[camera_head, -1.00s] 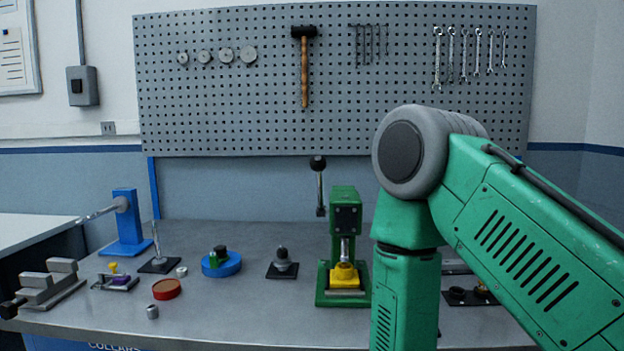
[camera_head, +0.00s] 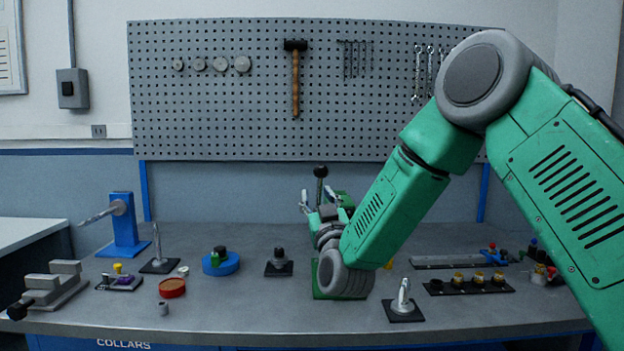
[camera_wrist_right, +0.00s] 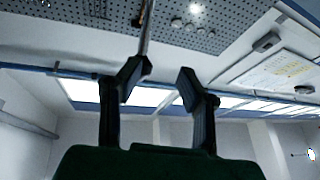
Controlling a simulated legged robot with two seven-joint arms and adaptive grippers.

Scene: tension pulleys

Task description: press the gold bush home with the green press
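The green press (camera_head: 322,289) stands mid-bench, mostly hidden behind my right arm. Its base edge and black lever knob (camera_head: 320,171) show. The gold bush cannot be made out at the press, as my arm covers its working area. My right gripper (camera_head: 318,194) is at the press lever, just below the knob, with its fingers apart. In the right wrist view the two dark fingers (camera_wrist_right: 163,82) are open with a gap between them. A metal rod (camera_wrist_right: 147,28), apparently the lever, runs by the left finger's tip; contact cannot be told. My left gripper is not in view.
A black rack (camera_head: 466,287) with several gold-topped parts lies right of the press. A metal hook on a black base (camera_head: 403,303) stands nearer. Left are a black-based cone (camera_head: 279,265), blue disc (camera_head: 221,264), red dish (camera_head: 172,288) and blue stand (camera_head: 124,226).

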